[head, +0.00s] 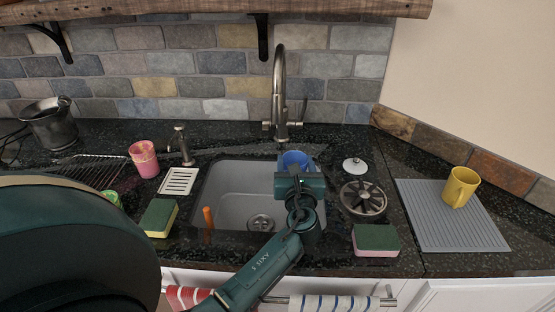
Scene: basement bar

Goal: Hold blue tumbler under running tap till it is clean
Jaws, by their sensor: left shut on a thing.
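The blue tumbler (294,160) is over the back right part of the grey sink (228,190). My left gripper (297,180) is shut on it from the front and hides its lower part. The metal tap (279,90) stands behind the sink, with its curved spout just behind and slightly left of the tumbler. I cannot tell whether water is running or whether the tumbler is dirty. My right gripper is not in view.
An orange-handled item (208,217) stands in the sink. Right are a round metal item (363,199), another sponge (376,239) and a yellow mug (460,186) on a grey mat (425,220).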

